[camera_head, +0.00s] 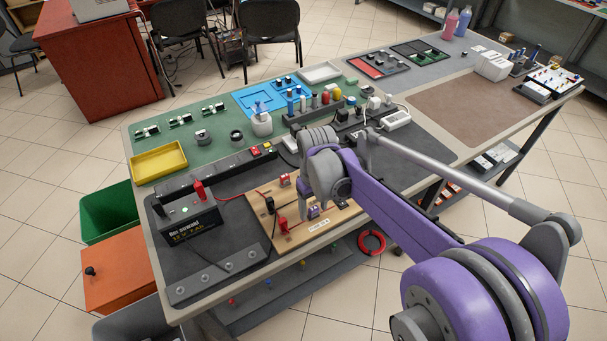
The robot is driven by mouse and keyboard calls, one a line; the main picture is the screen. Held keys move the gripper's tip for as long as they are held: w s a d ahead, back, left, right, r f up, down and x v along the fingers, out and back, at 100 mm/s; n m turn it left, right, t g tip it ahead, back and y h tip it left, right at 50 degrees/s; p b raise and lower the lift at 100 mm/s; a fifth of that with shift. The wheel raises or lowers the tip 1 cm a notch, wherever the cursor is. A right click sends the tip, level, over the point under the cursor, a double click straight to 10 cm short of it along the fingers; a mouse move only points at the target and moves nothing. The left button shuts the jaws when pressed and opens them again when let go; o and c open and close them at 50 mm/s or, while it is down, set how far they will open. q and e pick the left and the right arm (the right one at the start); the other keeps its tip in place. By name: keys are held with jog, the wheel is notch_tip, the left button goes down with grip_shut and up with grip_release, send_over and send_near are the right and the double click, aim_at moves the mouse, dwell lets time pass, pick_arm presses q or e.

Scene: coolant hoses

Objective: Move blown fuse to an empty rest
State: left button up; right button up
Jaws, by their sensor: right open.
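My right arm comes in from the right over the bench. The board carries red parts (283,224), a small purple part (313,211) and wires. I cannot tell which small part is the blown fuse. Small holders (180,121) stand in a row on the green mat at the back left; whether any is an empty rest is too small to tell. My left gripper is not in view.
A black battery box (188,222) stands left of the board, with a dark rail (215,172) behind it. A yellow tray (158,162), blue tray (262,97) and bottles crowd the back. The brown mat (465,105) at the right is clear.

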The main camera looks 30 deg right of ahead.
aim_at(314, 209)
dwell(0.8)
grip_shut()
dwell(1.0)
jog(key=shift+r, duration=0.15)
jog(key=shift+r+p, duration=2.2)
jog(key=shift+r, duration=0.7)
